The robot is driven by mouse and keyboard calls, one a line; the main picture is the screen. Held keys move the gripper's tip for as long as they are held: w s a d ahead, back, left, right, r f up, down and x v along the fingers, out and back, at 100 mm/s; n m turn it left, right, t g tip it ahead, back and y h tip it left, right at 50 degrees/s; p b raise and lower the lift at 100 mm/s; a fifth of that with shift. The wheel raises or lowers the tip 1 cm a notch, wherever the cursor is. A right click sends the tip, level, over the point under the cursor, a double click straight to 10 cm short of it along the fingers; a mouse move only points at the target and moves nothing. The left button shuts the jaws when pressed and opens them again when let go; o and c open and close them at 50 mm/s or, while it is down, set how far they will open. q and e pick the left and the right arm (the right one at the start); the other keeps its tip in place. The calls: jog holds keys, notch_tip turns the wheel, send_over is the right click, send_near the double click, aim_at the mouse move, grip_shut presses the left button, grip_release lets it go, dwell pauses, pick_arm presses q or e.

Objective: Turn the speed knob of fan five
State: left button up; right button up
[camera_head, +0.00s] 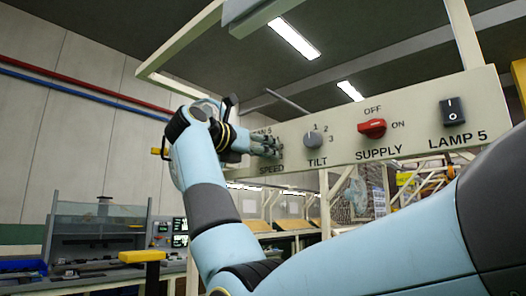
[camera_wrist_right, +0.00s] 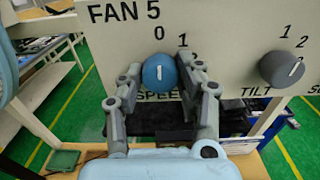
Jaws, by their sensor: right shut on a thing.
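The blue round speed knob (camera_wrist_right: 159,74) of fan five sits on the cream panel under the label FAN 5, above the word SPEED. Its white mark stands about upright, toward the 0. The 1 shows to the right of the 0, and the further numbers are partly hidden by a finger. My right gripper (camera_wrist_right: 158,76) is shut on the knob, one finger on each side. In the head view my right gripper (camera_head: 268,147) is at the panel's left end and hides the knob. My left gripper is not in view.
On the panel (camera_head: 345,145), right of the gripper, are a grey tilt knob (camera_head: 313,139), a red supply switch (camera_head: 372,128) and a black lamp 5 rocker (camera_head: 453,112). The tilt knob also shows in the wrist view (camera_wrist_right: 281,69). A cream frame rises above the panel.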

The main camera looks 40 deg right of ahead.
jog(key=shift+m+b, duration=3.4)
jog(key=shift+m, duration=0.4)
jog(key=o, duration=1.1)
jog(key=shift+o, duration=0.2)
jog(key=a, duration=1.2)
jog(key=shift+s, duration=0.45)
